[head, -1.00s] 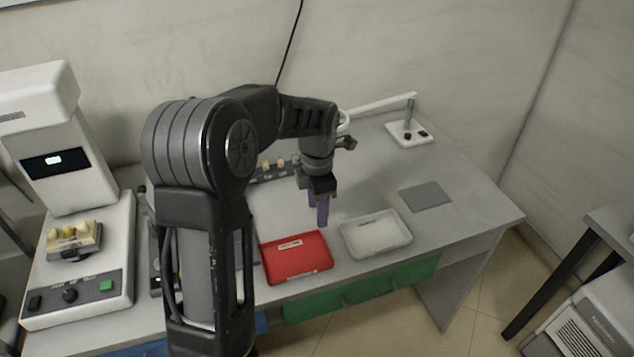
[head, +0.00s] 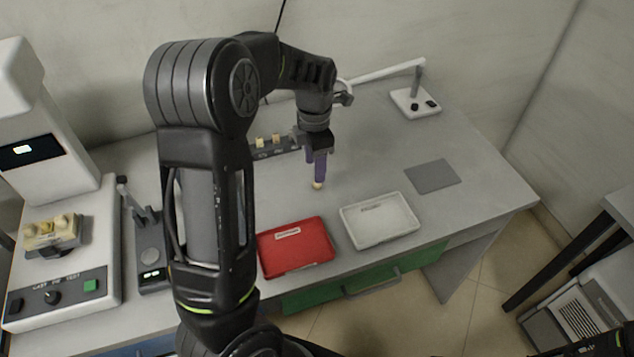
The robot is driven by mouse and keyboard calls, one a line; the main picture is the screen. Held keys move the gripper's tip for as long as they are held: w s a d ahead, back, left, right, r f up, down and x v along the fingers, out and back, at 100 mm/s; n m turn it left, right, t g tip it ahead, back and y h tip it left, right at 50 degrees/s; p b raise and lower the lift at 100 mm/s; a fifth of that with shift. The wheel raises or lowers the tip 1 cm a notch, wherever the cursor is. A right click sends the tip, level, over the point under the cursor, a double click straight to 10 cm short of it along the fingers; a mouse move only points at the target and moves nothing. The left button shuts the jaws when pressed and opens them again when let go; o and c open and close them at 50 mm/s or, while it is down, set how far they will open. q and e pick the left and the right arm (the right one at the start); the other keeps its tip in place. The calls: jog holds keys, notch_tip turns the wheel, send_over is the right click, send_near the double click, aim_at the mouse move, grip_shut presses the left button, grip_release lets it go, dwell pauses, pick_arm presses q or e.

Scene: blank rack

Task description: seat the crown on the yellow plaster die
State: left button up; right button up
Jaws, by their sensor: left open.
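A small cream-yellow piece (head: 318,185) shows right at the tips of my left gripper (head: 317,172), over the grey bench. It is too small to tell whether it is the crown or a die, or whether it touches the bench. The left gripper is open, with its purple fingers pointing down. A yellow plaster model (head: 52,233) with tooth shapes sits on a holder on the white machine at the far left. A dark rack (head: 272,152) holding small cream and tan pieces stands behind the gripper, partly hidden by my arm. My right gripper is not in view.
A red tray (head: 296,247) and a white tray (head: 380,220) lie near the bench's front edge. A grey pad (head: 433,176) lies to the right. A lamp base (head: 415,103) stands at the back right. The white machine (head: 75,270) and a small dark device (head: 150,255) stand left.

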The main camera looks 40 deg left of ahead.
pick_arm(q)
jog(key=shift+f, duration=0.2)
jog(key=shift+f+p, duration=0.55)
jog(key=shift+f, duration=2.1)
grip_shut()
